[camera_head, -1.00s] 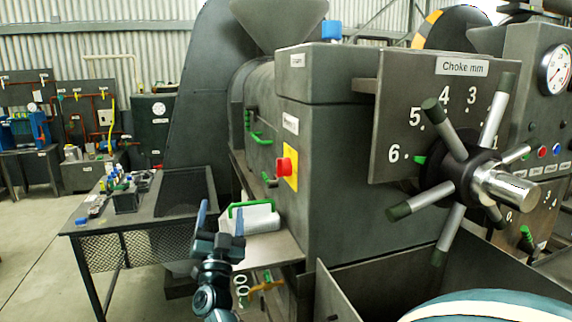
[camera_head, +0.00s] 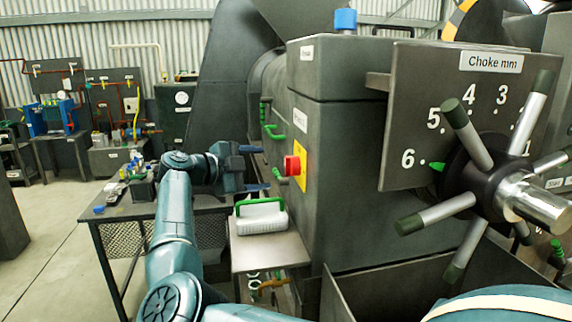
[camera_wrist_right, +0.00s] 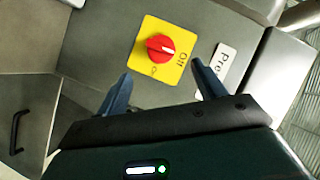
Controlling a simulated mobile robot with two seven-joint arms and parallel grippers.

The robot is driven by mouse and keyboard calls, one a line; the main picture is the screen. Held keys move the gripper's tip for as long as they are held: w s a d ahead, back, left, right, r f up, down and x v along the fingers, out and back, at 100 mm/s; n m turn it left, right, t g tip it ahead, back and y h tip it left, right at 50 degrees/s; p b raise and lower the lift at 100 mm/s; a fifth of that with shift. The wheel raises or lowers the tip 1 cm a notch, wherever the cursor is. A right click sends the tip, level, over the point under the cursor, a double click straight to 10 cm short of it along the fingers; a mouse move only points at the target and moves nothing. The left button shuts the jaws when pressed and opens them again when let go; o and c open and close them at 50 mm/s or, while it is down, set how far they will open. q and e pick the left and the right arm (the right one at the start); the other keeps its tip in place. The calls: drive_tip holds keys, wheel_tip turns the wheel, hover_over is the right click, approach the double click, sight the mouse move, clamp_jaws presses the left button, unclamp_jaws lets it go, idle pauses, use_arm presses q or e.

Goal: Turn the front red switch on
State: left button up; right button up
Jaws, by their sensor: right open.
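The red switch (camera_head: 291,165) is a round knob on a yellow plate (camera_head: 303,171) on the dark machine's side. In the right wrist view the red switch (camera_wrist_right: 160,47) has a white mark pointing toward the word Off on the yellow plate (camera_wrist_right: 147,72). My right gripper (camera_head: 264,168) is open and left of the switch in the head view, its fingers pointing toward the machine. In the wrist view the right gripper (camera_wrist_right: 162,68) has empty jaws, with the switch ahead between the finger directions and apart from them. My left gripper is not in view.
A white box with a green handle (camera_head: 261,217) sits on a small shelf (camera_head: 270,252) below the switch. Green handles (camera_head: 273,132) stick out near the gripper. The choke wheel (camera_head: 480,175) is at right. A table (camera_head: 128,212) with small items stands at left.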

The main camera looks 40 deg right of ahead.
sight(287, 167)
drive_tip(key=p+x, duration=0.2)
drive_tip(key=x, duration=0.6)
drive_tip(key=shift+r, duration=0.15)
drive_tip(key=shift+d, duration=0.35)
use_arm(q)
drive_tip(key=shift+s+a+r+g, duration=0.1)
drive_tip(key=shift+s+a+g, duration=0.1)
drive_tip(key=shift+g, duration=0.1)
use_arm(e)
drive_tip(key=shift+d+f, duration=0.2)
drive_tip(key=shift+f, duration=0.05)
drive_tip(key=shift+c, duration=0.4)
drive_tip(key=c, duration=0.9)
drive_tip(key=shift+o, duration=0.2)
